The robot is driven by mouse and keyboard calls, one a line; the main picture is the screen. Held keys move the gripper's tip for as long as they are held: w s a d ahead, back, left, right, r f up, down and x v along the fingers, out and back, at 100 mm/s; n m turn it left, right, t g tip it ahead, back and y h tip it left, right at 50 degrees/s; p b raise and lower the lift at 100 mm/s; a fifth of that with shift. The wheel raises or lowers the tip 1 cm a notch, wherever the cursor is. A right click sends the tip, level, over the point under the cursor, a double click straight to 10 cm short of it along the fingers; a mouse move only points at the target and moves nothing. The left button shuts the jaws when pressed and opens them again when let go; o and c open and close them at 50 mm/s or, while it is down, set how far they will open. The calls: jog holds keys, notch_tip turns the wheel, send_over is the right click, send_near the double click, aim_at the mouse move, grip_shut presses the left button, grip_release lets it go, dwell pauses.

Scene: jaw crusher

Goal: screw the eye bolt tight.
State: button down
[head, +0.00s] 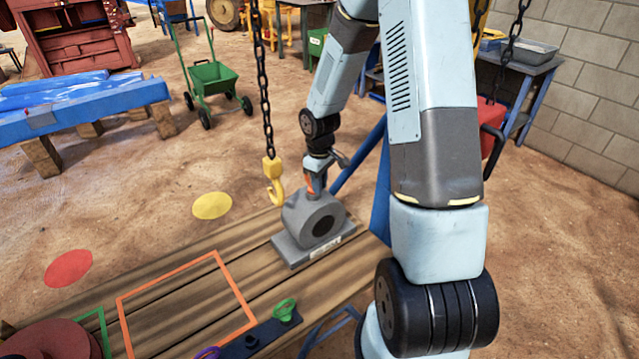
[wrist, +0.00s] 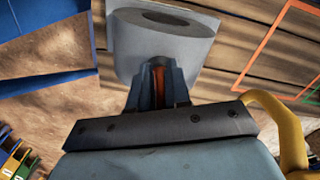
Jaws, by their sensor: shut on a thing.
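The grey bearing block (head: 297,222) stands upright on its flat base on the wooden deck, its round bore facing the front. It also shows in the wrist view (wrist: 135,48). My gripper (head: 314,187) points down at the top of the block. In the wrist view, its blue fingers (wrist: 158,82) are shut on a narrow orange piece, which looks like the eye bolt (wrist: 158,90). The fingers hide most of it, so I cannot tell how deep its thread sits. A green eye bolt (head: 285,309) and a purple one (head: 208,353) are on a dark rack (head: 250,341).
A yellow hook (head: 273,182) hangs on a chain (head: 262,80) just left of my gripper; it is close in the wrist view (wrist: 285,130). An orange frame outline (head: 185,300) marks open deck. A blue post (head: 381,195) stands at the right.

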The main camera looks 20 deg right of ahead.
jog(key=m, duration=0.2)
jog(key=a+m, duration=0.1)
jog(key=m, duration=0.2)
jog(key=shift+s, duration=0.2)
dwell(0.3)
jog(key=shift+a+m, duration=0.2)
jog(key=shift+m, duration=0.5)
jog(key=m, duration=0.3)
jog(key=shift+a+f, duration=0.1)
jog(key=shift+a, duration=0.25)
jog(key=m, duration=0.3)
jog(key=shift+w+a, duration=0.15)
jog(key=shift+a, duration=0.2)
jog(key=shift+a+m, duration=0.15)
jog(key=shift+m, duration=0.95)
